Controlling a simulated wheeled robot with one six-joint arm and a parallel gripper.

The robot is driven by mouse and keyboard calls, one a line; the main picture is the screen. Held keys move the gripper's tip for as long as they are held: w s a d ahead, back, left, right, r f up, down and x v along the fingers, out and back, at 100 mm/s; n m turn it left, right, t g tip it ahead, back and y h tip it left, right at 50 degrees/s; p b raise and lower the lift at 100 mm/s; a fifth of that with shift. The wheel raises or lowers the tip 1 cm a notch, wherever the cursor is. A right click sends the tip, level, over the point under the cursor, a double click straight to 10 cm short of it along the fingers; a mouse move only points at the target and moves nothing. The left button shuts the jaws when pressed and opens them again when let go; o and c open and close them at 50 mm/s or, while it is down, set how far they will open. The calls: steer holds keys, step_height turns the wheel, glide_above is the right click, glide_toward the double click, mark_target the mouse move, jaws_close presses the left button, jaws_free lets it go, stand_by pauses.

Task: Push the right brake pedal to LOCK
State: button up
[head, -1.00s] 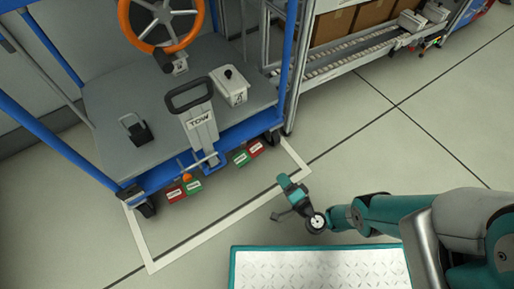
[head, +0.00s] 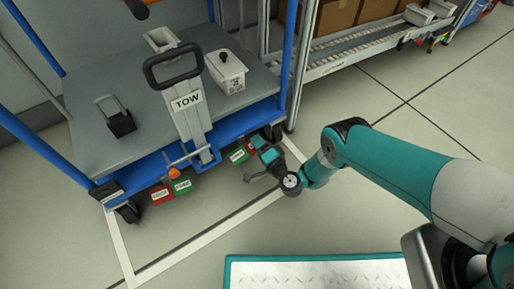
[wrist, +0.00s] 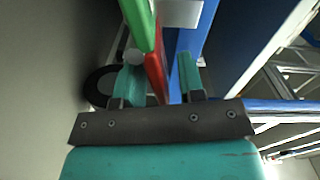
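The right pedal pair sits under the cart's front edge, right of the tow handle. It has a green pedal (head: 238,156) on the left and a red pedal (head: 251,148) on the right, partly hidden by my gripper. My gripper (head: 257,163) is at this pair, with its fingers apart. In the wrist view, the red pedal (wrist: 155,72) shows between the two open fingers (wrist: 160,78), and the green pedal (wrist: 139,24) lies ahead of them. I cannot tell whether the gripper touches either pedal.
The left pair has a red pedal (head: 161,195) and a green pedal (head: 182,187). The tow handle (head: 186,95) stands upright at the cart's front. A caster (head: 128,211) is at the left corner. A teal-edged metal plate (head: 310,273) lies in front; floor between is clear.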

steer(key=shift+w+a, duration=0.25)
steer(key=shift+w, duration=0.15)
jaws_close()
steer(key=shift+b, duration=0.3)
steer(key=shift+f+m+b, duration=0.35)
steer(key=shift+m, duration=0.35)
steer(key=shift+f+m+b, duration=0.3)
steer(key=shift+m+b, duration=0.05)
steer(key=shift+m, duration=0.35)
steer(key=shift+f+m+b, duration=0.2)
steer(key=shift+m+b, duration=0.15)
steer(key=shift+m, duration=0.35)
steer(key=shift+f+m+b, duration=0.2)
steer(key=shift+m+b, duration=0.15)
steer(key=shift+m, duration=0.35)
jaws_free()
